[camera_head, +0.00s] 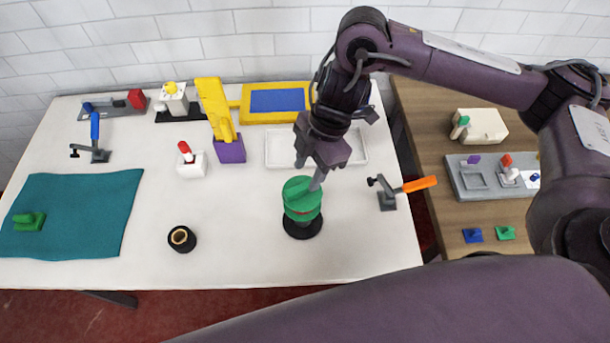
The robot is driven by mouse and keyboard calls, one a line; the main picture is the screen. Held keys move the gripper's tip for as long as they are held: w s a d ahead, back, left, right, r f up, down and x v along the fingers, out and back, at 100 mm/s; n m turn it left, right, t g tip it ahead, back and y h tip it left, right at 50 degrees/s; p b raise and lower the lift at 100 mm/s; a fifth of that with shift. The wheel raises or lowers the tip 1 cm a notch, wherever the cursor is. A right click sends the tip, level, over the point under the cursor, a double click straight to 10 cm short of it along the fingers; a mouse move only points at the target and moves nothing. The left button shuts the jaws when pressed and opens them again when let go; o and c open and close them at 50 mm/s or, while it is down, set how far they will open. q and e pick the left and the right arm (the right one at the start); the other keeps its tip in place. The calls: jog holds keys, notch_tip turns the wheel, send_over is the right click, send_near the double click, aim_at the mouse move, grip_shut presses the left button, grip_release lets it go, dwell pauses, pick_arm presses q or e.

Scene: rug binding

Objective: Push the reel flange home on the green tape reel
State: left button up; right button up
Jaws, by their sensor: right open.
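The green tape reel (300,204) stands upright on a round black base (303,231), right of the white table's middle. A thin red line shows around its side. Its top is a flat green disc, partly covered by my gripper; I cannot tell whether this is the reel flange or how far it is seated. My right gripper (309,176) points down from above, open, with its fingers at the top of the reel. One fingertip overlaps the disc's right part in the picture; I cannot tell whether it touches. My left gripper is not in view.
An orange-handled clamp (390,193) stands right of the reel, a white tray (279,148) behind it. A black roll (182,239) stands left, beyond clear table. A teal mat (100,204) lies far left. A purple block with a yellow piece (229,149) stands back left.

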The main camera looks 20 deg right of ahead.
jog(key=shift+v, duration=1.95)
